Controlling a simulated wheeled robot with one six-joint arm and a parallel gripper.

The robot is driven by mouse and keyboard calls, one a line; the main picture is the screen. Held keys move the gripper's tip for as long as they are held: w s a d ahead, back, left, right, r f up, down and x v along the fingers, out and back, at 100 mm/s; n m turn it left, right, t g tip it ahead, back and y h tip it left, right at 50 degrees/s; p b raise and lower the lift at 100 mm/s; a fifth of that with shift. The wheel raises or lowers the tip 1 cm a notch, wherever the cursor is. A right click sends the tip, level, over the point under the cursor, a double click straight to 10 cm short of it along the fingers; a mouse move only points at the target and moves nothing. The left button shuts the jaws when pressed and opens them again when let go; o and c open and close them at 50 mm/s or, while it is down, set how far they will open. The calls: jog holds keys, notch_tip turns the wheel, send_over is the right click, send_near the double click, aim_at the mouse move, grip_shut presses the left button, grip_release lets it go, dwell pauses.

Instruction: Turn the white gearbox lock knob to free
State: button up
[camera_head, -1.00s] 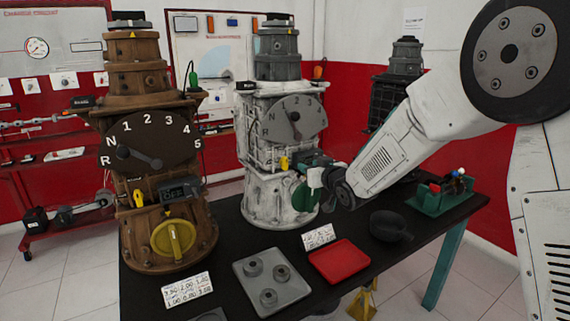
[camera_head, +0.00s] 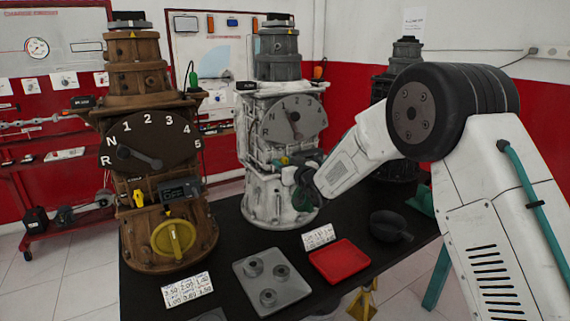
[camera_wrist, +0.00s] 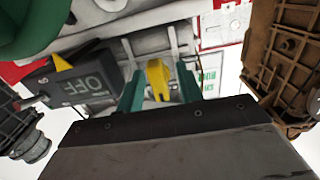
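The white gearbox (camera_head: 262,195) stands on the dark table left of my arm. Its small yellow lock knob (camera_head: 284,161) is on the front below the dial. In the wrist view, the yellow knob (camera_wrist: 158,78) sits between the two teal fingertips of my gripper (camera_wrist: 158,90), with a gap on each side. My gripper is open and appears not to touch the knob. In the head view, my gripper (camera_head: 303,180) is close to the gearbox's front and partly hidden by the wrist.
A dark box marked OFF (camera_wrist: 88,80) is beside the knob, and a large green rounded part (camera_wrist: 35,25) is close by. A brown gearbox (camera_head: 150,225) stands to the left. A grey tray (camera_head: 290,292) and a red tray (camera_head: 340,262) lie in front.

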grip_shut()
jog(key=n, duration=0.4)
jog(key=shift+s+n, duration=0.1)
jog(key=shift+n, duration=0.2)
jog(key=n, duration=0.4)
jog(key=shift+a+f+n, duration=0.1)
jog(key=shift+n, duration=0.2)
jog(key=n, duration=0.4)
jog(key=shift+n, duration=0.3)
jog(key=shift+s+a+f+n, duration=0.1)
jog(key=shift+n, duration=0.95)
jog(key=shift+f+n, duration=0.1)
jog(key=shift+n, duration=0.95)
